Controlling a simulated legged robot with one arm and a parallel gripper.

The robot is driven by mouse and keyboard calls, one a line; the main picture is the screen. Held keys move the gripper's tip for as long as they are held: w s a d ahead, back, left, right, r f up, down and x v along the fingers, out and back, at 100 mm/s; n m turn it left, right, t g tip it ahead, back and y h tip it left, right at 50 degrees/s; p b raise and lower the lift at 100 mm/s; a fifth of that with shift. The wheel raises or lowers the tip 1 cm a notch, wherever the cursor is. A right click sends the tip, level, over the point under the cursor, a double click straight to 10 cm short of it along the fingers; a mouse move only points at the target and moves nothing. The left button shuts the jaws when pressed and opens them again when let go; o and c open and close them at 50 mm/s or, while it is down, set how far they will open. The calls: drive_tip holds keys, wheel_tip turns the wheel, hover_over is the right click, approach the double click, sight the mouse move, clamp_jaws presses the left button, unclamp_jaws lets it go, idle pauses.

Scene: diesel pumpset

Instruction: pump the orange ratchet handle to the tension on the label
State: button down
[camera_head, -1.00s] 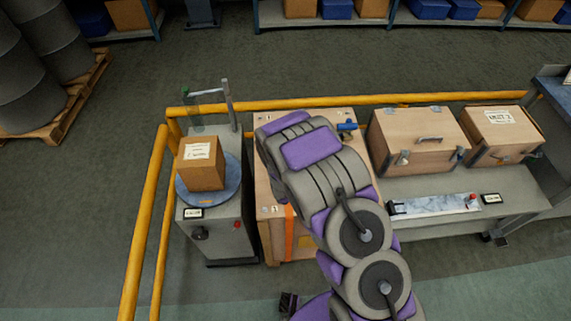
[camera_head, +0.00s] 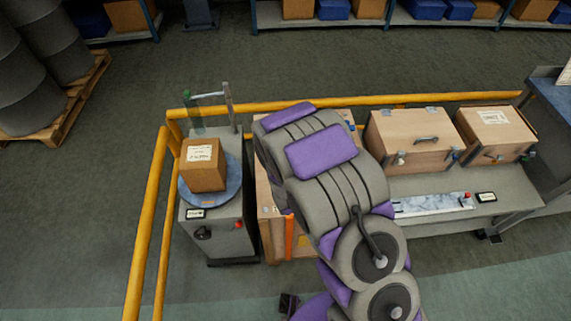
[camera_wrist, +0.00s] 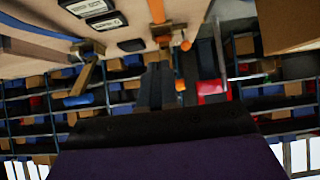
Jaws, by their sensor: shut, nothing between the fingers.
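A wooden crate (camera_head: 272,240) stands at the middle of the head view, largely hidden behind my arm. An orange strap (camera_head: 289,238) runs down its near face, and it also shows in the wrist view (camera_wrist: 157,11). In the wrist view, small orange parts (camera_wrist: 185,45) sit at the strap's end by the crate edge; I cannot tell which is the ratchet handle. Dark label plates (camera_wrist: 105,20) are on the wooden surface, their text unreadable. My gripper (camera_wrist: 155,85) is shut and empty, its dark fingers just below the orange parts. It is hidden in the head view.
A cardboard box (camera_head: 203,166) sits on a blue turntable (camera_head: 230,190) at left. Yellow rails (camera_head: 147,220) run along the left and back. Two wooden cases (camera_head: 411,139) stand on a bench at right. Drums on a pallet (camera_head: 75,105) stand far left. The floor at front left is open.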

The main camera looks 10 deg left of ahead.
drive_tip(key=v, duration=0.2)
drive_tip(key=shift+s+p, duration=0.35)
